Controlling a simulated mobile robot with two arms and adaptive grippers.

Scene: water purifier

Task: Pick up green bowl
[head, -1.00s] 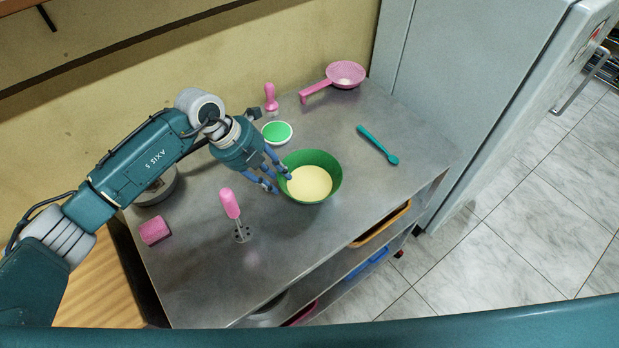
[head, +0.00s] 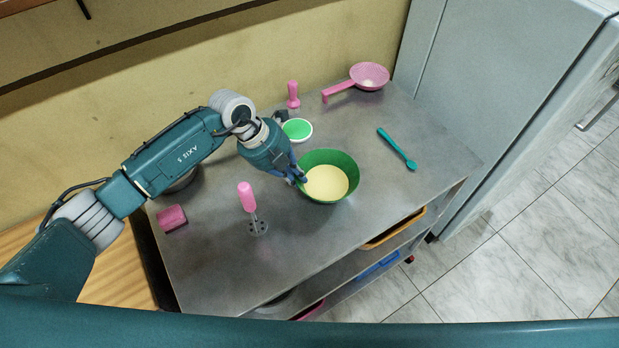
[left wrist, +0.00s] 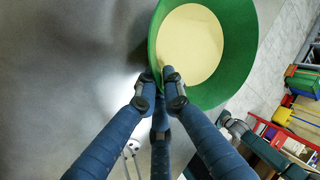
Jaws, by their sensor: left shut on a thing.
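The green bowl (head: 345,163) stands on the metal table, with a pale cream content inside. It also fills the top of the left wrist view (left wrist: 246,40). My left gripper (head: 300,177) is at the bowl's left side, its fingers shut on the rim. In the left wrist view the fingertips (left wrist: 160,88) meet at the rim's lower left edge. I cannot tell whether the bowl is lifted off the table. My right gripper is not in view.
The metal table (head: 330,240) holds a pink masher (head: 246,197), a pink block (head: 172,218), a green-topped round dish (head: 297,129), a pink-handled tool (head: 293,94), a pink strainer (head: 369,76) and a teal spoon (head: 397,148). A grey fridge (head: 490,90) stands at right. The front table area is clear.

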